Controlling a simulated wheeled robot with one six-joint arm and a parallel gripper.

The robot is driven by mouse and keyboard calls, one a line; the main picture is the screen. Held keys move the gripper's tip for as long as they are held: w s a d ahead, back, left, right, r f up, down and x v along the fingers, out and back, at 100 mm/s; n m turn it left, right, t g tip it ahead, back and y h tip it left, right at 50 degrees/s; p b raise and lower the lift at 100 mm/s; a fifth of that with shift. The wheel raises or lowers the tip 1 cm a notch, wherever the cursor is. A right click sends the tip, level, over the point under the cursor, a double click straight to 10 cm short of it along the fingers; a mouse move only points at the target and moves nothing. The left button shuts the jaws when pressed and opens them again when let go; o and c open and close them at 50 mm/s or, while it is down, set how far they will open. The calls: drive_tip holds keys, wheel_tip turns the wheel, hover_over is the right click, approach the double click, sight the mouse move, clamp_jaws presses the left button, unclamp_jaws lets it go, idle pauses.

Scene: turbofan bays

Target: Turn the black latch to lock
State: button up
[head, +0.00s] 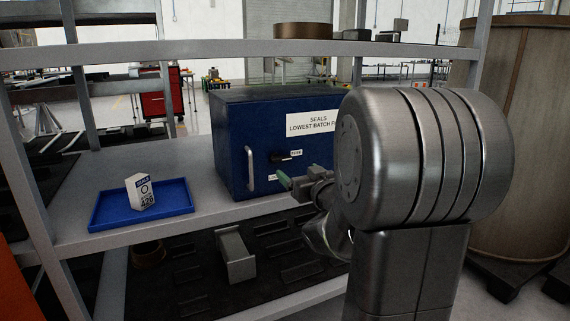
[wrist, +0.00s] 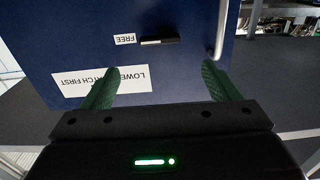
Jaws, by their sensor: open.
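The black latch (head: 281,157) is on the front of a dark blue cabinet (head: 232,139). It lies horizontal, with one end towards a small white label (head: 296,153) that reads FREE in the wrist view. The latch also shows in the wrist view (wrist: 160,41), which is upside down. My gripper (head: 285,181) has green fingers and is in front of the cabinet, below the latch in the head view. In the wrist view my gripper (wrist: 158,76) is open and empty, its fingers apart, not touching the latch. A second small label (head: 273,177) is partly hidden by my gripper.
A vertical metal handle (head: 250,169) stands out left of the latch. A larger label (head: 312,122) is above it, partly hidden by my arm. A blue tray (head: 108,210) with a small white box (head: 141,192) lies on the shelf at left. Shelf posts and an upper shelf frame the space.

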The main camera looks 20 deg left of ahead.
sight(283, 159)
drive_tip(key=b+x, duration=0.1)
drive_tip(key=x, duration=0.9)
drive_tip(key=shift+w+a, duration=0.2)
drive_tip(key=shift+w, duration=0.05)
drive_tip(key=c, duration=1)
